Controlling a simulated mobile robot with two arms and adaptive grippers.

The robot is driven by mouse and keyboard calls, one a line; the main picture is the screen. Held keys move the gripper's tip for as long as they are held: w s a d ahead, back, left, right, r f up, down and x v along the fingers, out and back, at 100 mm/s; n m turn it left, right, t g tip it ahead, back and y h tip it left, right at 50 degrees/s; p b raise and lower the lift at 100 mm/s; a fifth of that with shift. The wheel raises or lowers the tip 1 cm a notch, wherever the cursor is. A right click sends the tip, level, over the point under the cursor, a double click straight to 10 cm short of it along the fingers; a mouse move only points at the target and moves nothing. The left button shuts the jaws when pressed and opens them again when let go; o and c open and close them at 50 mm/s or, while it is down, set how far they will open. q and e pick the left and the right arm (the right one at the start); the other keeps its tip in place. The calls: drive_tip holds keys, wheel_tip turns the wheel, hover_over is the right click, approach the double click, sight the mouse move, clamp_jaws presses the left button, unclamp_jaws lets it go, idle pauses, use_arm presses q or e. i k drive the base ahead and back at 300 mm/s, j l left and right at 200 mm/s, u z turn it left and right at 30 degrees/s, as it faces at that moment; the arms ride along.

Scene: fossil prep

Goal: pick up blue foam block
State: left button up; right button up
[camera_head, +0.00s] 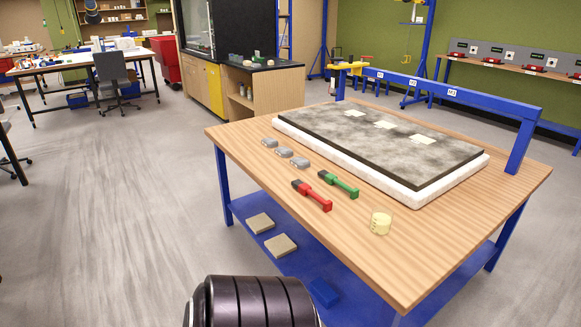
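A small blue block (324,292), which looks like the blue foam block, lies on the blue lower shelf (290,262) of the wooden workbench (245,147). It is near the shelf's front edge, under the tabletop. Its colour is close to that of the shelf. Neither of my grippers is in view. A dark ribbed part of my own arm shows at the bottom, to the left of the block.
Two tan blocks (260,223) (280,245) lie on the same shelf. On the tabletop are a grey slab (380,140) on a white base, red (312,195) and green (338,184) tools, grey pieces and a beaker (380,222). The floor (120,230) at left is clear.

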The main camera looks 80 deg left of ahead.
sight(321, 290)
drive_tip(key=i+u, duration=0.2)
drive_tip(key=u, duration=0.25)
drive_tip(key=i+l+u, duration=0.15)
drive_tip(key=u, duration=0.25)
drive_tip(key=i+l+u, duration=0.15)
drive_tip(key=u, duration=0.3)
drive_tip(key=i+l+u, duration=0.25)
drive_tip(key=u, duration=0.2)
drive_tip(key=i+l+u, duration=0.1)
drive_tip(key=l+u, duration=0.2)
drive_tip(key=u, duration=0.15)
